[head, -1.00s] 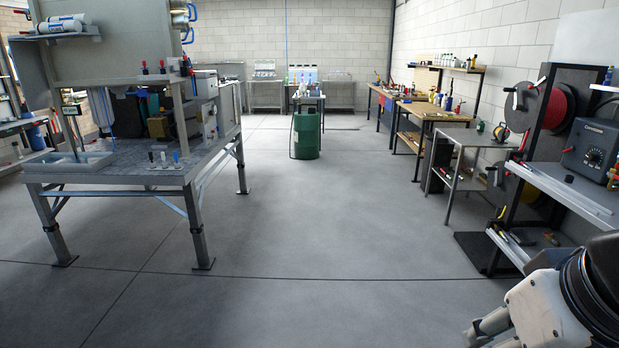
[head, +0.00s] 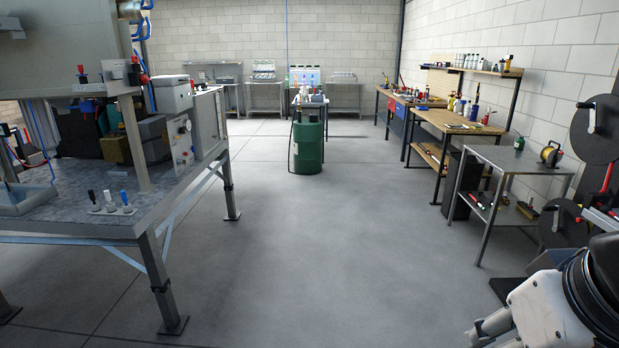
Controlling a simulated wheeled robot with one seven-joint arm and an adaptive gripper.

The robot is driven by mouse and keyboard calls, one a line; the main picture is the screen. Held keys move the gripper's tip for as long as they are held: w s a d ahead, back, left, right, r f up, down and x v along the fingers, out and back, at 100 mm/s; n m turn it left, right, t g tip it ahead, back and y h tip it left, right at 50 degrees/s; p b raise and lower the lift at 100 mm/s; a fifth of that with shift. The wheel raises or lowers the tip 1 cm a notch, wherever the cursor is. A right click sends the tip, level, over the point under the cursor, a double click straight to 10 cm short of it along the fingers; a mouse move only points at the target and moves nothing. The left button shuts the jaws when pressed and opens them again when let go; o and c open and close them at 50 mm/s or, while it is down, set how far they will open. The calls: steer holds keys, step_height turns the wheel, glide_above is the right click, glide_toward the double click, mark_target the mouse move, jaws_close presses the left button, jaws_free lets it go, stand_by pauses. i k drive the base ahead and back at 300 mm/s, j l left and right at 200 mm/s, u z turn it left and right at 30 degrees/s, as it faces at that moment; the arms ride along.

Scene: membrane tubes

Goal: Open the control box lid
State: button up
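A pale grey box with a lid-like top (head: 172,93) sits on the right end of the left workbench, and its top looks shut. Below it is a light panel with a round gauge or dial (head: 182,137). I cannot tell for sure which of these is the control box. Both are well ahead and to the left, apart from my arm.
The steel workbench (head: 75,222) stands close on the left, its legs on the floor. A green drum (head: 308,145) stands ahead. A metal side table (head: 520,160) and reel stand are on the right. The grey floor (head: 310,250) between them is clear.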

mark_target(169, 80)
steer(key=i+u, duration=0.15)
steer(key=i, duration=0.45)
steer(key=i+l+u, duration=0.1)
steer(key=i, duration=0.55)
steer(key=i+l+u, duration=0.15)
steer(key=i, duration=0.45)
steer(key=i+j+u, duration=0.2)
steer(key=i+u, duration=0.25)
steer(key=i, duration=0.65)
steer(key=i+l+u, duration=0.15)
steer(key=i+u, duration=0.3)
steer(key=i, duration=0.6)
